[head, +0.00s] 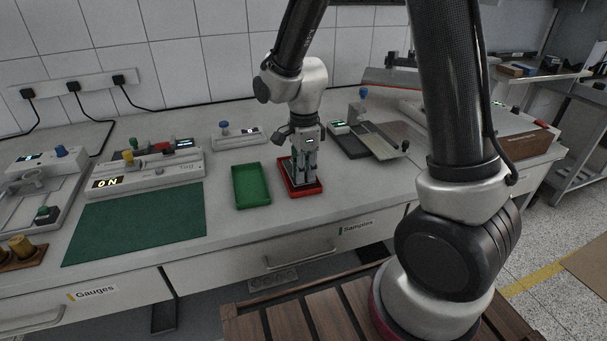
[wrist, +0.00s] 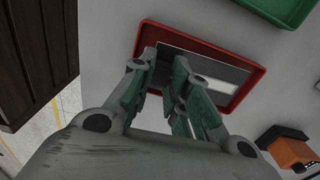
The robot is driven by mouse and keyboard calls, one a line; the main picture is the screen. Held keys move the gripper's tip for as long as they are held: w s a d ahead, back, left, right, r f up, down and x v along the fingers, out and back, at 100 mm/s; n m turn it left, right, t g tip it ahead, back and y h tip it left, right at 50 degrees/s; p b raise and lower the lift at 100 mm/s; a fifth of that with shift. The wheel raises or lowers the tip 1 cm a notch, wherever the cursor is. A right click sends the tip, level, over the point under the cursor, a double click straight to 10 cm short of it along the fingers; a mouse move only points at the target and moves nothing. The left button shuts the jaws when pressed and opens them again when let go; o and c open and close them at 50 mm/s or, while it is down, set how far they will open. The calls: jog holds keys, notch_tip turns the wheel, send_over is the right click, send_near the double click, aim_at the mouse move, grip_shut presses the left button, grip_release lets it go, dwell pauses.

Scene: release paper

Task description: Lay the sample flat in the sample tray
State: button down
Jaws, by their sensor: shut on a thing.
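The red tray (head: 318,188) stands on the bench, right of a green tray (head: 251,186). My gripper (head: 302,184) points down into the red tray. In the wrist view its fingers (wrist: 166,66) reach over the red tray's rim (wrist: 196,44) and are close together. A flat strip with dark and pale bands, seemingly the sample (wrist: 226,74), shows inside the red tray beyond the fingers. My gripper is shut on it, but the fingers hide the gripped part. I cannot tell whether the strip lies fully flat on the tray floor.
A green mat (head: 137,224) lies to the left, with a device showing "ON" (head: 107,183) behind it. A scale-like device with a blue knob (head: 238,136) stands behind the trays. A dark plate device (head: 372,142) is to the right. The bench front before the trays is clear.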

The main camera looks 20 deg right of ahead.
jog(key=shift+f, duration=0.65)
jog(key=c, duration=1.7)
grip_release()
jog(key=shift+f, duration=0.15)
jog(key=shift+o, duration=0.2)
notch_tip(320, 180, up, 11)
jog(key=s+d+r+n+t, duration=0.2)
jog(key=s+d+r+n, duration=0.4)
jog(key=s+n, duration=0.3)
jog(key=s+d+r+n+t, duration=0.2)
jog(key=s+d+r+n, duration=0.3)
jog(key=s+d+n, duration=0.4)
jog(key=shift+s+r, duration=0.4)
jog(key=shift+s, duration=0.15)
